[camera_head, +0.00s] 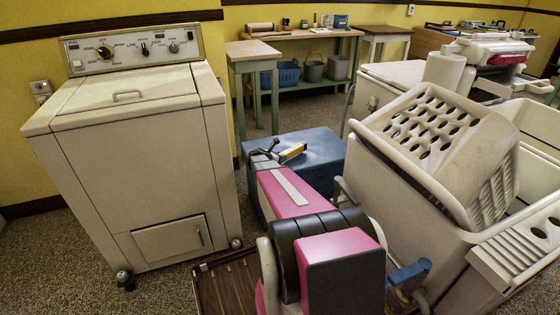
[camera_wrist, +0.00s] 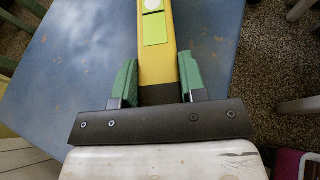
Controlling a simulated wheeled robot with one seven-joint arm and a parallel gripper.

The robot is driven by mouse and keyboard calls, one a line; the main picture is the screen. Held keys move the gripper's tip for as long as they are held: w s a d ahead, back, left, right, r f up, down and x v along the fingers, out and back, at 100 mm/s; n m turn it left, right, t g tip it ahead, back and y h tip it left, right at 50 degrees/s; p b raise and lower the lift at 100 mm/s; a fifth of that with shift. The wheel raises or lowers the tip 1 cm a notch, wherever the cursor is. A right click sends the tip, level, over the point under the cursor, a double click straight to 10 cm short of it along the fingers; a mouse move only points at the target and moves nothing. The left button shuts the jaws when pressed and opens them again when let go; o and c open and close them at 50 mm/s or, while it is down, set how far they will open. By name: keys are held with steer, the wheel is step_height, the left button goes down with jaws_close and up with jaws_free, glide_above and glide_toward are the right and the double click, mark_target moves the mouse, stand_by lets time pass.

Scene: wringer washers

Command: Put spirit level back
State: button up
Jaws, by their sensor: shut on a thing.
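The spirit level (camera_head: 293,151) is a yellow bar with black parts. In the wrist view the yellow spirit level (camera_wrist: 155,58) has bright yellow-green windows and runs up from between the green fingers. My gripper (camera_wrist: 157,70) is shut on it, one finger against each side. In the head view my gripper (camera_head: 270,152) is small and partly hidden by my arm. The level is over a blue box-like surface (camera_head: 322,160), which fills much of the wrist view (camera_wrist: 215,45). I cannot tell whether the level touches it. The level's near end is hidden by the gripper.
A cream washer (camera_head: 130,150) stands at left. A tilted white perforated basket (camera_head: 430,140) rests on a pale tub at right, close to my arm. A brown slatted item (camera_head: 228,287) lies low in front. A workbench (camera_head: 310,35) with baskets and buckets below stands behind.

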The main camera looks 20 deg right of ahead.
steer(key=shift+f, duration=0.8)
steer(key=o, duration=1.1)
steer(key=shift+f, duration=0.1)
steer(key=shift+s+a+r, duration=0.1)
steer(key=shift+a+r, duration=0.1)
steer(key=shift+r, duration=0.05)
steer(key=shift+v, duration=3.5)
